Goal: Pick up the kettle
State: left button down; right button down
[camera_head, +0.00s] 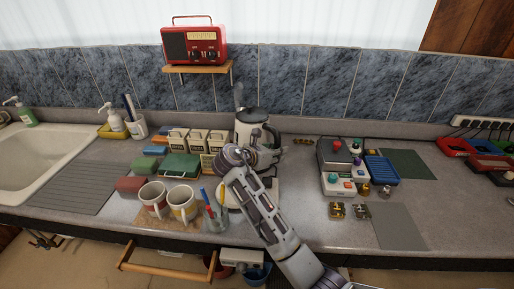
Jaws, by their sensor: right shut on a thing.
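The kettle (247,131) is white and grey with a dark rim and a dark handle on its right side. It stands upright in the middle of the counter, close to the back wall. My right gripper (268,156) is at the kettle's lower front right, below the handle, and is shut on it. The wrist and gripper hide the kettle's lower part, so I cannot tell whether its bottom touches the counter. My left gripper is not in view.
Two mugs (153,199) and a glass with pens (215,214) stand left of my forearm. Boxes (198,140) and a green case (180,166) crowd the kettle's left. A red radio (194,44) sits on a shelf above. Devices (340,183) and a blue tray (382,170) lie right.

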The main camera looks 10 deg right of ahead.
aim_at(278, 132)
jog(key=shift+w, duration=0.1)
jog(key=shift+r, duration=0.3)
jog(key=shift+w, duration=0.1)
jog(key=shift+r, duration=0.2)
dwell(0.3)
jog(key=shift+r, duration=4.65)
